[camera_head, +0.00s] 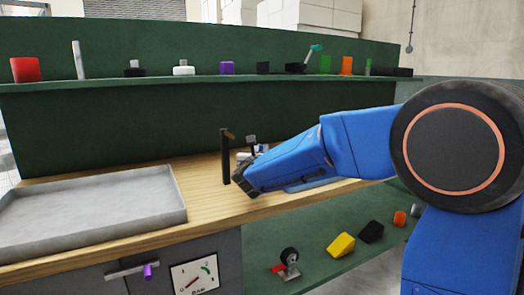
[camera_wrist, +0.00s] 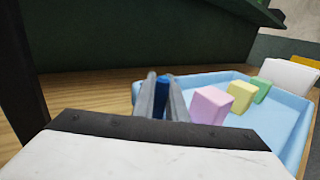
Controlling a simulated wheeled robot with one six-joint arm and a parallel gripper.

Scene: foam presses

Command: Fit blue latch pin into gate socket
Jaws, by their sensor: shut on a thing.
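In the wrist view my gripper (camera_wrist: 162,92) is shut on a dark blue piece, which I take to be the blue latch pin (camera_wrist: 162,86). Only a narrow blue strip shows between the two grey fingers; its lower end is hidden. The fingers stand at the left end of a light blue tray, and I cannot tell their height above the table. In the head view my blue arm reaches left over the wooden worktop, and its end hides most of the gripper. I cannot make out the gate socket for certain in either view.
A black upright post (camera_head: 225,157) stands beside my arm's end. The light blue tray (camera_wrist: 290,148) holds a pink block (camera_wrist: 210,105), a yellow block (camera_wrist: 240,96) and a green block (camera_wrist: 261,91). A large grey tray (camera_head: 90,232) covers the worktop's left; a green shelf (camera_head: 110,84) runs behind.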

